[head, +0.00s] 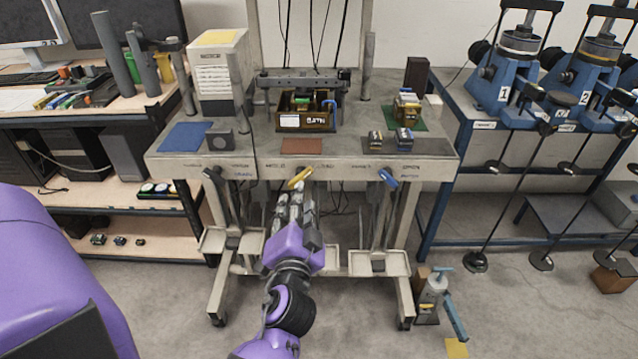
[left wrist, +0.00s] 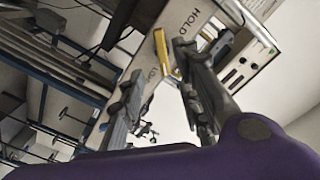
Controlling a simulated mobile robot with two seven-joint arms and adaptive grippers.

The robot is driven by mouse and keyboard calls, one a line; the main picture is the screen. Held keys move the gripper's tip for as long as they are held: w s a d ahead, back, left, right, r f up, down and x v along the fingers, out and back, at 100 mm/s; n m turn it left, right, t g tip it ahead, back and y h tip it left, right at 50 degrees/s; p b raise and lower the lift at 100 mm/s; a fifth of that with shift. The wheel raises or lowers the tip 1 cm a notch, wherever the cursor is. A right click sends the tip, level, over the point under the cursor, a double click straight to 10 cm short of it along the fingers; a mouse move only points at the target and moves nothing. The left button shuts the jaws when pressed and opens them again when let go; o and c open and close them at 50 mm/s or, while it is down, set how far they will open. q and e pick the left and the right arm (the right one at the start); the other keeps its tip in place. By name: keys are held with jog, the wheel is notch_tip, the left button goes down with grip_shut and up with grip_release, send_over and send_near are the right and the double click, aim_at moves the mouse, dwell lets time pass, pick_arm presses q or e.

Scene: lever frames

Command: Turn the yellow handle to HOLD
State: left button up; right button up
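The yellow handle (head: 301,177) is on the front edge of the grey bench, tilted with its upper end to the right. A label reading HOLD (head: 275,167) is to its left and another label, seemingly LOAD, to its right. In the left wrist view the yellow handle (left wrist: 161,52) lies between the HOLD label (left wrist: 199,20) and the other label. My left gripper (head: 297,193) is just below the handle. Its fingers (left wrist: 157,68) are apart, with the handle showing between their tips; contact cannot be told. My right gripper is not in view.
A black handle (head: 212,176) is on the bench front to the left and a blue handle (head: 388,178) to the right. Small trays (head: 379,263) hang low on the bench frame. A bottle jack (head: 432,295) stands on the floor at right.

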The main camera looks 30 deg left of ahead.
aim_at(301, 179)
pick_arm(q)
jog(key=x, duration=0.2)
jog(key=p+x, duration=0.1)
jog(key=x, duration=0.3)
jog(key=shift+w+a+r, duration=0.25)
jog(key=shift+w+a, duration=0.2)
jog(key=shift+w, duration=0.1)
jog(key=shift+w+a, duration=0.1)
jog(key=shift+w, duration=0.05)
jog(key=shift+f, duration=0.1)
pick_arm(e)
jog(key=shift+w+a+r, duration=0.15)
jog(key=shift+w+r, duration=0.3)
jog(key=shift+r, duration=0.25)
pick_arm(q)
grip_shut()
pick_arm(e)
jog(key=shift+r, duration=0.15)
